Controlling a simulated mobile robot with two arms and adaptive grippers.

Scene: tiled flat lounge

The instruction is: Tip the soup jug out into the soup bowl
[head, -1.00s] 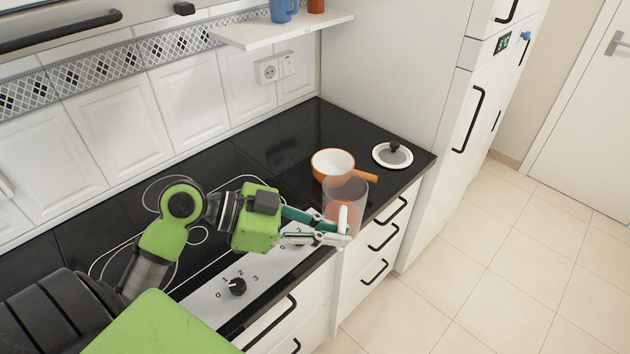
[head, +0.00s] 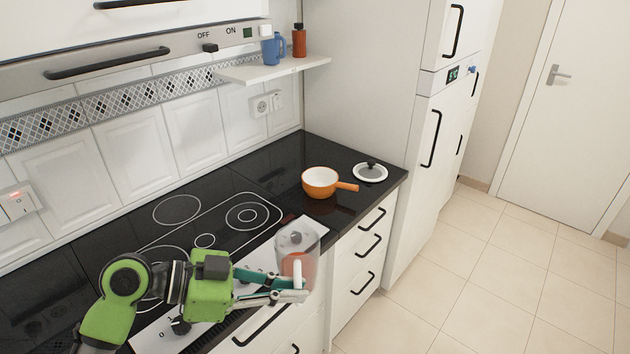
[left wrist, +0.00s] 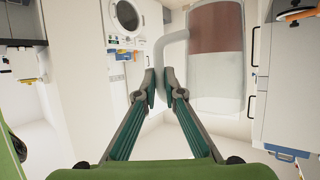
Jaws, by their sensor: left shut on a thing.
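The soup jug (head: 312,262) is clear, with orange-red soup inside and a pale handle. It stands about upright in the air in front of the counter's front edge. My left gripper (head: 300,289) is shut on its handle. The left wrist view shows the jug (left wrist: 215,85) with brownish-red soup and its handle between my left fingertips (left wrist: 160,88). The soup bowl (head: 317,188) is orange outside and white inside, with an orange side handle. It sits on the black counter behind the jug, clearly apart from it. My right gripper is not in view.
A lid (head: 370,175) with a dark knob lies right of the bowl. A black hob (head: 190,230) fills the counter to the left. A shelf (head: 275,70) on the wall holds a blue mug (head: 272,50) and a red-brown bottle (head: 299,42). The tiled floor at right is clear.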

